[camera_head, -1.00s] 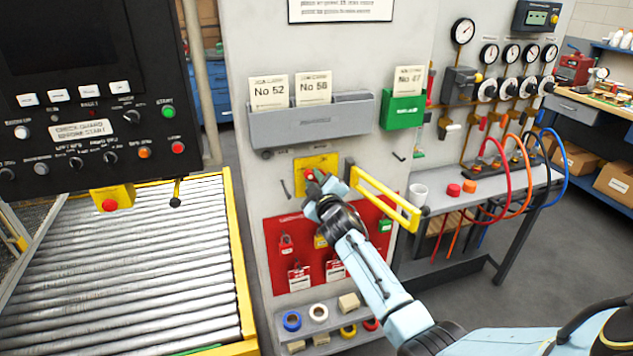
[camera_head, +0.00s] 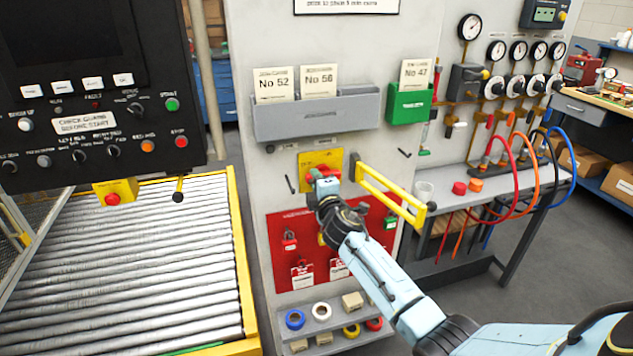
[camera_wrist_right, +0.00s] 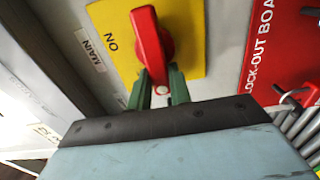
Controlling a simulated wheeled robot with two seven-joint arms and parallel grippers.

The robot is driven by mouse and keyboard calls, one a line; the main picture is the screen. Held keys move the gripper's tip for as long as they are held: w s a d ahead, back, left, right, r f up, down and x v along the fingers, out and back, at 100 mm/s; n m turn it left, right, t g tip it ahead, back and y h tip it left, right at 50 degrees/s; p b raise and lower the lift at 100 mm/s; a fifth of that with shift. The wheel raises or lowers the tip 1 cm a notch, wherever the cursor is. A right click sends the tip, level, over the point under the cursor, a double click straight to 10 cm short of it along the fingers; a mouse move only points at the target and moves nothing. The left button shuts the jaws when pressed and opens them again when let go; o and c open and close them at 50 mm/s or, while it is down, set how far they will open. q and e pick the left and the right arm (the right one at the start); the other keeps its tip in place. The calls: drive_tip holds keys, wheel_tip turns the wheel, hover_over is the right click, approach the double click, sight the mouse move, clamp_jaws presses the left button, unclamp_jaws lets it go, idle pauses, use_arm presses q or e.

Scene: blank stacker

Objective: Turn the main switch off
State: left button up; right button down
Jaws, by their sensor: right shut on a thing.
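The main switch is a red rotary handle (camera_wrist_right: 149,42) on a yellow plate (camera_wrist_right: 190,60), with the word ON beside it and a MAIN label (camera_wrist_right: 90,50) next to the plate. In the head view the yellow plate (camera_head: 309,160) is on the grey panel, and the handle is mostly hidden behind my right gripper (camera_head: 327,184). In the wrist view the green fingers of my right gripper (camera_wrist_right: 160,92) are shut on the near end of the handle. My left gripper is not in view.
A yellow bar (camera_head: 390,198) sticks out from the panel just right of my gripper. A red lock-out board (camera_head: 275,225) with padlocks and tags is below. A roller conveyor (camera_head: 130,270) and black control console (camera_head: 90,180) stand left. Hoses and gauges are at right.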

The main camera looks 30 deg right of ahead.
idle(0.5)
drive_tip(key=c, duration=1.3)
unclamp_jaws()
drive_tip(key=p+v, duration=0.1)
drive_tip(key=v, duration=1.2)
drive_tip(key=shift+s+f, duration=0.1)
drive_tip(key=shift+s, duration=0.1)
